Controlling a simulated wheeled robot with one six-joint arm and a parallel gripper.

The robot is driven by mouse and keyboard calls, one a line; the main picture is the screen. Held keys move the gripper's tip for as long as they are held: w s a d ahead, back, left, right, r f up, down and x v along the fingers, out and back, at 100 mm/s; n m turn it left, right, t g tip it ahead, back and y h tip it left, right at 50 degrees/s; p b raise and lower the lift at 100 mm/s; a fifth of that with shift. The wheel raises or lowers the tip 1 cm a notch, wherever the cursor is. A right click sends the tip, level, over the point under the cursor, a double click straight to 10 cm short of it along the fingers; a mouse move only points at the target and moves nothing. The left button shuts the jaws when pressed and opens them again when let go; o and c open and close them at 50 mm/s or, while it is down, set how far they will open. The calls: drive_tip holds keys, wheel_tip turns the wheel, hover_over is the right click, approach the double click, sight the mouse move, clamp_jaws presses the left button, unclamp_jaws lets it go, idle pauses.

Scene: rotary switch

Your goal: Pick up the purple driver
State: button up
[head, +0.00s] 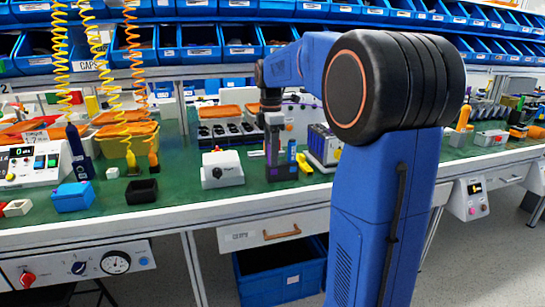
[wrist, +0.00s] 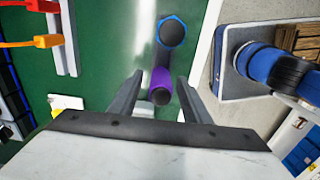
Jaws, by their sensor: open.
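The purple driver (wrist: 160,82) shows in the wrist view as a short purple grip with a dark end, between the two fingers of my gripper (wrist: 160,98). My gripper is open, with one finger on each side of the grip. I cannot tell if either finger touches it. In the head view, my gripper (head: 272,140) is low over the green bench, at a dark upright stand (head: 282,172). A little purple shows there, but the driver is mostly hidden by the gripper.
A blue-rimmed round dark top (wrist: 172,30) stands just beyond the purple grip. In the head view, a white switch box (head: 222,168) is left of the stand and a yellow piece (head: 304,163) right of it. The green bench (head: 190,185) is bare in front of the switch box.

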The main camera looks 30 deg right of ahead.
clamp_jaws()
wheel_tip(320, 180, up, 10)
drive_tip(key=c, duration=0.6)
unclamp_jaws()
drive_tip(key=shift+c, duration=0.2)
clamp_jaws()
wheel_tip(320, 180, up, 8)
drive_tip(key=shift+f, duration=0.25)
idle(0.9)
